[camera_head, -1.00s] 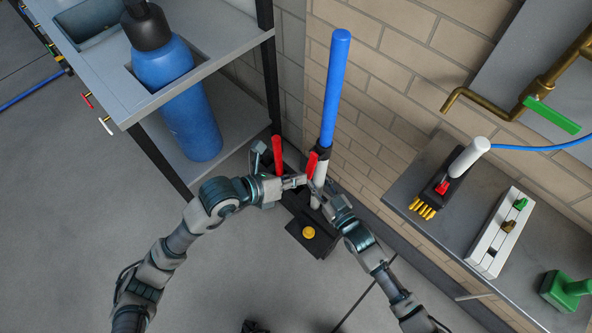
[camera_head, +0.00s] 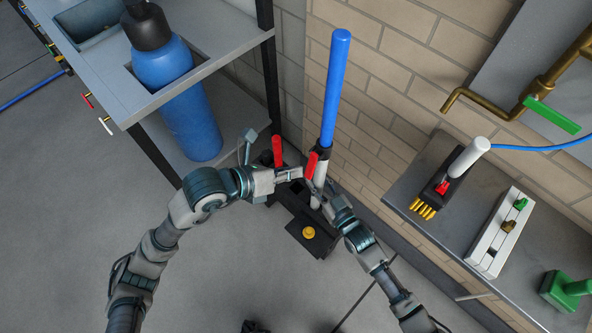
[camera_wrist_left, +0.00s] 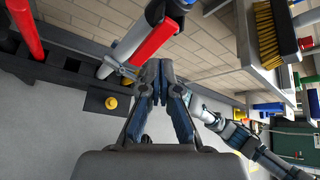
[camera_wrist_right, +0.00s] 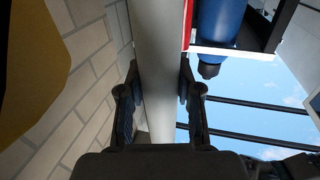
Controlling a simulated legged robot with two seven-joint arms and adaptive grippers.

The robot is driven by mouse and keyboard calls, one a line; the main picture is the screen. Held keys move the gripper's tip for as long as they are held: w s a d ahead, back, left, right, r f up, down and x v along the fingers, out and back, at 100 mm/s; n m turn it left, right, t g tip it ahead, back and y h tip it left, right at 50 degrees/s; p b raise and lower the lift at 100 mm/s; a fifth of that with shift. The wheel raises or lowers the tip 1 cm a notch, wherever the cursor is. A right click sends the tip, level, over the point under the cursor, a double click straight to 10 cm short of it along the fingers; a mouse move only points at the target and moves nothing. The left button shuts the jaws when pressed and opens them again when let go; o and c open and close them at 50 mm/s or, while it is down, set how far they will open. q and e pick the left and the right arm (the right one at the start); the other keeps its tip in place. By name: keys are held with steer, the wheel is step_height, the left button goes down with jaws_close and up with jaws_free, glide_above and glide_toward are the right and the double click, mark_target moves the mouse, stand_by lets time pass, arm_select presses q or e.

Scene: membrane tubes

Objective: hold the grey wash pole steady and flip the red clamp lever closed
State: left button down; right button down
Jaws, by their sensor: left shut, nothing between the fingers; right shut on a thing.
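The wash pole has a blue upper part (camera_head: 336,85) and a grey lower part (camera_head: 319,174); it stands upright by the brick wall. Its red clamp lever (camera_head: 311,164) sticks up beside the pole, and also shows in the left wrist view (camera_wrist_left: 150,45). My left gripper (camera_head: 298,174) is shut and empty, its tips close to the lever; contact cannot be told. In the left wrist view its fingers (camera_wrist_left: 159,72) are together beside the lever. My right gripper (camera_head: 325,188) is shut on the grey pole, which runs between its fingers in the right wrist view (camera_wrist_right: 158,85).
A black base (camera_head: 318,240) with a yellow knob is on the floor. A second red handle (camera_head: 277,150) stands left of the pole. A shelf (camera_head: 200,70) with a blue cylinder (camera_head: 190,100) is at left. A grey bench (camera_head: 425,185) with brush and tools is at right.

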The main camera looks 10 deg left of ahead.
arm_select(q)
steer(key=shift+s+a+r, duration=0.1)
steer(key=shift+s+r, duration=0.05)
steer(key=shift+r, duration=0.45)
steer(key=shift+s+a+r, duration=0.1)
steer(key=shift+r, duration=0.45)
steer(key=shift+s+a+r, duration=0.15)
steer(key=shift+s+r, duration=0.05)
steer(key=shift+r, duration=0.6)
steer(key=shift+s+a+r, duration=0.1)
steer(key=shift+s+r, duration=0.05)
steer(key=shift+r, duration=0.65)
steer(key=shift+s+a+r, duration=0.15)
steer(key=shift+s+r, duration=0.05)
steer(key=shift+r, duration=0.6)
arm_select(e)
steer(key=c, duration=0.7)
jaws_free()
